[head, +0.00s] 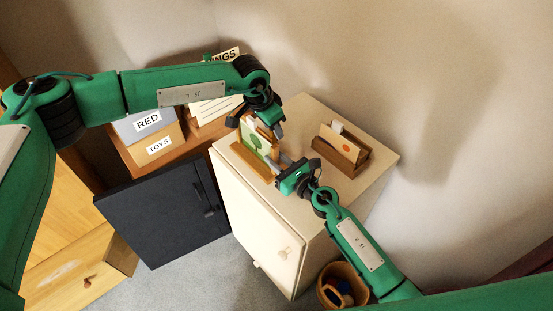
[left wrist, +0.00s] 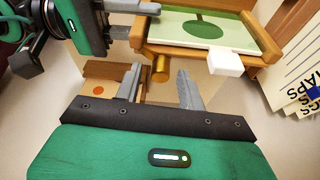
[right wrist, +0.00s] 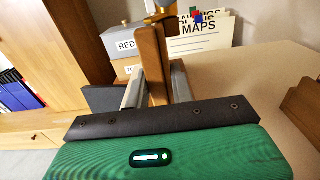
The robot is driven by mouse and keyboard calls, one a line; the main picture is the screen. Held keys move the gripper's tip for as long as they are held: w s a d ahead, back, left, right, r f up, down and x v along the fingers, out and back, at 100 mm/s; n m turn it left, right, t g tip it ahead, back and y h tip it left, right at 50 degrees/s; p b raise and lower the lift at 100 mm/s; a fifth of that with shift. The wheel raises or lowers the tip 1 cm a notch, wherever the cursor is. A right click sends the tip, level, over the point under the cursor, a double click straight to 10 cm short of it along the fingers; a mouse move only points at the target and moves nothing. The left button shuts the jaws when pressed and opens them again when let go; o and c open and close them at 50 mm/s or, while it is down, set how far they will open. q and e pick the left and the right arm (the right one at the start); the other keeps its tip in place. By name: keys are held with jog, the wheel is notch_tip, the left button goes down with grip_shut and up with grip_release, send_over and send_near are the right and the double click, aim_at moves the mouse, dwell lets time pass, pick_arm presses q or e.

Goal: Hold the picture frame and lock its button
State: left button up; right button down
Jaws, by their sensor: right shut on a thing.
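The picture frame (head: 256,144) has a wooden rim and a green tree picture, and stands on the cream cabinet top. It also shows in the left wrist view (left wrist: 205,27), with a brass knob (left wrist: 160,69) and a white block (left wrist: 225,62) at its edge. My right gripper (head: 281,163) is shut on the frame's side rim, seen edge-on between its fingers in the right wrist view (right wrist: 153,65). My left gripper (head: 265,120) is open at the frame. In the left wrist view its fingertips (left wrist: 158,75) lie to either side of the brass knob; contact is unclear.
A wooden holder (head: 342,154) with cards stands to the right on the cabinet (head: 378,160). Boxes labelled RED (head: 147,122) and TOYS (head: 159,147) stand behind left. A dark cabinet door (head: 160,218) stands left, and a basket (head: 336,290) is below.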

pick_arm(q)
jog(key=shift+r, duration=3)
jog(key=shift+s+d+r+n, duration=0.15)
jog(key=shift+d+r+n, duration=0.1)
jog(key=shift+n, duration=0.45)
jog(key=shift+r+n+t+y, duration=0.3)
jog(key=shift+r+n+y, duration=0.2)
jog(key=shift+n, duration=0.6)
jog(key=n, duration=0.1)
jog(key=r+n, duration=0.1)
jog(key=n, duration=0.1)
jog(key=shift+a+r+t+y, duration=0.15)
jog(key=shift+t+y, duration=0.15)
jog(key=shift+f, duration=4.45)
